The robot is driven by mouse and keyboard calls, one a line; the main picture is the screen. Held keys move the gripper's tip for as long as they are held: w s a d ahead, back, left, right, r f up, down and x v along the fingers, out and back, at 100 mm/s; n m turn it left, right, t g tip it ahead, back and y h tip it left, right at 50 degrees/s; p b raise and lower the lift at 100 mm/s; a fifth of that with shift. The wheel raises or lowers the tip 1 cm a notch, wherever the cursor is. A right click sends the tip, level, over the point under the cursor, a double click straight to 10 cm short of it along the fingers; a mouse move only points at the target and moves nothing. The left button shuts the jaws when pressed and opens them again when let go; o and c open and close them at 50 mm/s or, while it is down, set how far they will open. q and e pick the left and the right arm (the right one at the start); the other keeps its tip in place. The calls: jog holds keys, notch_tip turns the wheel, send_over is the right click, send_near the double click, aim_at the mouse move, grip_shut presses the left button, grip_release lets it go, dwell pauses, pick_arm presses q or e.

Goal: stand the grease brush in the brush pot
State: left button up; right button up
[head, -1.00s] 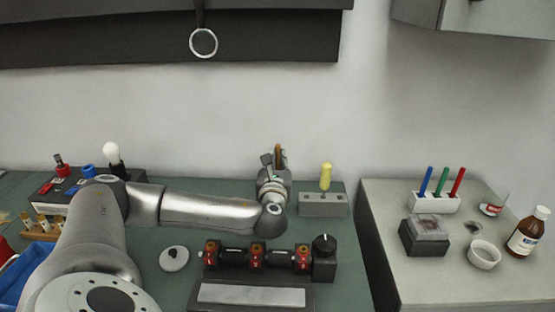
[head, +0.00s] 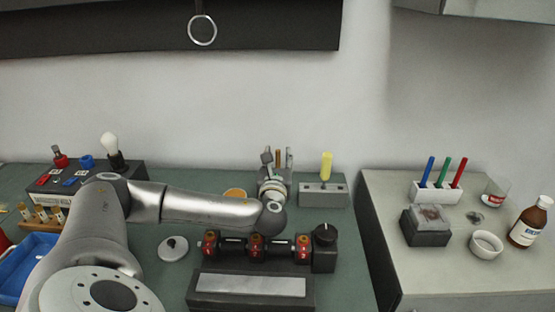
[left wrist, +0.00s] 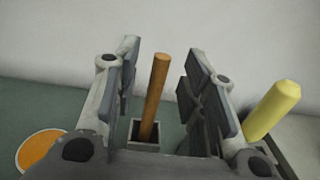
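The grease brush shows as a brown wooden handle (left wrist: 154,98), nearly upright in a small square grey pot, the brush pot (left wrist: 145,149). Its lower end is inside the pot, so the bristles are hidden. My left gripper (left wrist: 160,75) is open, with one finger on each side of the handle and visible gaps to both. In the head view my left gripper (head: 277,158) is at the back of the green bench, with the handle (head: 278,159) showing between its fingers. The pot is hidden there behind the gripper and arm. My right gripper is not in view.
A yellow handle (head: 326,166) stands in a grey block (head: 322,195) close right of the gripper. An orange disc (left wrist: 41,151) lies to the left. A dark device with several red-orange parts (head: 257,248) is in front. A side counter (head: 380,190) is at right.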

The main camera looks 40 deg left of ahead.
pick_arm(q)
jog(key=shift+s+d, duration=0.1)
jog(key=shift+s, duration=0.05)
jog(key=v, duration=1.1)
jog(key=shift+s+d, duration=0.2)
jog(key=shift+s, duration=0.1)
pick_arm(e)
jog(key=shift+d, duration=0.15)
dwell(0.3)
